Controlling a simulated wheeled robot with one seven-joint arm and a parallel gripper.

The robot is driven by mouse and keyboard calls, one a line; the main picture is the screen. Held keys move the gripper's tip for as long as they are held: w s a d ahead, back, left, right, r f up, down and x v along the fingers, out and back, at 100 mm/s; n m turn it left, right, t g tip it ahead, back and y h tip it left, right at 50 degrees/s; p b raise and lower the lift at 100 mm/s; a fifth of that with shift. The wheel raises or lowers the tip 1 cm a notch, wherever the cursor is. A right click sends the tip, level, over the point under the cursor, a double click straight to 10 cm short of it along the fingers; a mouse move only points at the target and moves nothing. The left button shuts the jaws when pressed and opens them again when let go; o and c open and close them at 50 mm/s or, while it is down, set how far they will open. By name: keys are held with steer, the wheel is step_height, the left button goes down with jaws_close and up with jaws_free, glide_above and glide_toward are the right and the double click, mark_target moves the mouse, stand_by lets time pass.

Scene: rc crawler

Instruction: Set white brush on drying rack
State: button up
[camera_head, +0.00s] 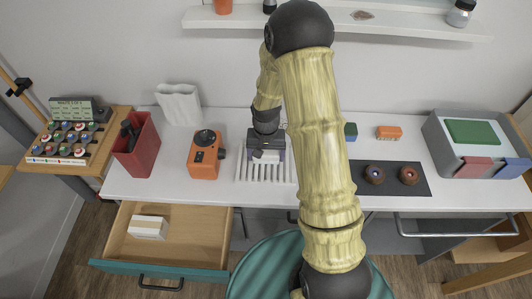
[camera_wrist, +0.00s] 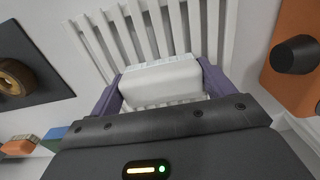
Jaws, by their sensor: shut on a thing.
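My gripper (camera_head: 266,152) is over the slatted white drying rack (camera_head: 262,175) on the white counter. In the wrist view its purple fingers are shut on the sides of the white brush (camera_wrist: 160,80), a pale block with rounded edges. The slats of the drying rack (camera_wrist: 145,30) show behind and around the brush. I cannot tell whether the brush touches the slats. In the head view my arm and gripper hide the brush.
An orange device (camera_head: 204,160) stands left of the rack, with a red bin (camera_head: 137,150) beyond it. A dark mat (camera_head: 391,190) with two brown rings lies to the right, near an orange brush (camera_head: 389,132). An open drawer (camera_head: 195,245) juts out below the counter at left.

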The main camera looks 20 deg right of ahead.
mark_target(266, 153)
steer(key=shift+f, duration=0.1)
steer(key=o, duration=0.9)
step_height(266, 153, up, 12)
steer(key=shift+r+b, duration=0.15)
steer(key=shift+b, duration=0.35)
steer(key=shift+s, duration=0.1)
